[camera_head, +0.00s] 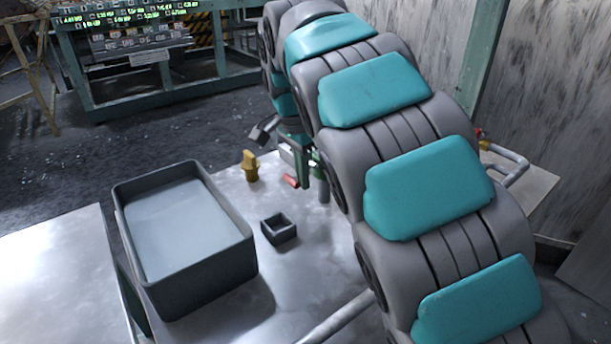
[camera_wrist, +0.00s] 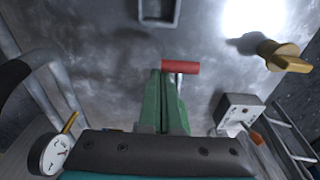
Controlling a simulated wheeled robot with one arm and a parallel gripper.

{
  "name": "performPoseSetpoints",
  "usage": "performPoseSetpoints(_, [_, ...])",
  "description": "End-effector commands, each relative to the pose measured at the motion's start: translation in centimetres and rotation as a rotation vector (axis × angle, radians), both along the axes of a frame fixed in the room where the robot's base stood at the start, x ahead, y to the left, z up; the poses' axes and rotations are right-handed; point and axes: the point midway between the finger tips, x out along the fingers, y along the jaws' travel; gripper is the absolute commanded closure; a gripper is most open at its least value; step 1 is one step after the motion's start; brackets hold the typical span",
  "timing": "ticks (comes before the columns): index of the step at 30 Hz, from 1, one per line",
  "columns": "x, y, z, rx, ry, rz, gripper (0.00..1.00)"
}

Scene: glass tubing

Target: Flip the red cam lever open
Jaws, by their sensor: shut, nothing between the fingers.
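The red cam lever (camera_head: 291,181) shows in the head view as a short red piece just left of my gripper (camera_head: 305,180). In the wrist view the red lever (camera_wrist: 182,67) is a short bar lying crosswise at the tips of my green fingers (camera_wrist: 164,78). The fingers are together, with nothing held between them. The fingertips overlap the lever's left part in the picture; I cannot tell whether they touch it. The lever's mount is hidden behind my fingers, and my arm covers much of the head view.
A yellow knob (camera_head: 250,166) stands behind a small dark open box (camera_head: 279,229) on the metal table. A large grey tray (camera_head: 250,258) is at the left. The wrist view shows a pressure gauge (camera_wrist: 50,156), pipes (camera_wrist: 62,85) at left and a light switch box (camera_wrist: 238,110) at right.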

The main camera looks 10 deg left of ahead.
Motion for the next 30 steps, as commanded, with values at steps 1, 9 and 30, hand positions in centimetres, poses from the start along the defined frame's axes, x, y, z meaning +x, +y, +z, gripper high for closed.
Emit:
performPoseSetpoints(1, [-0.7,0.6,-0.3,0.003,0.018,0.009,1.00])
performPoseSetpoints(9, [-1.0,0.7,-0.5,-0.001,0.024,0.011,1.00])
performPoseSetpoints(30, [-0.8,0.6,5.9,0.000,0.006,0.008,1.00])
